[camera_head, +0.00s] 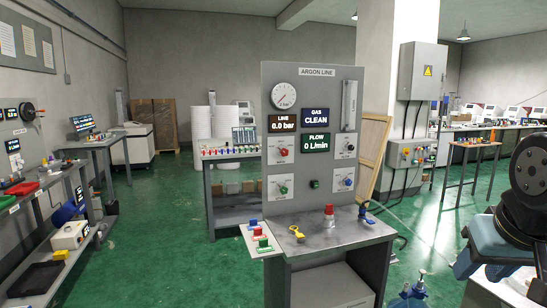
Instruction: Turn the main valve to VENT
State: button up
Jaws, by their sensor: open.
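The grey ARGON LINE panel (313,80) stands upright in the middle of the head view. My arm shows at the right edge, away from the panel; my gripper's fingers are out of view.
The panel's bench (335,242) carries a red item (328,217), a yellow item (296,232) and a blue item (366,212). A side shelf (258,252) holds small coloured pieces. A workbench (42,190) stands left. Green floor is open between them.

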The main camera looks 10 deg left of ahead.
aim_at(284, 152)
jog(key=z, duration=0.2)
jog(key=i, duration=0.85)
jog(key=u, duration=0.1)
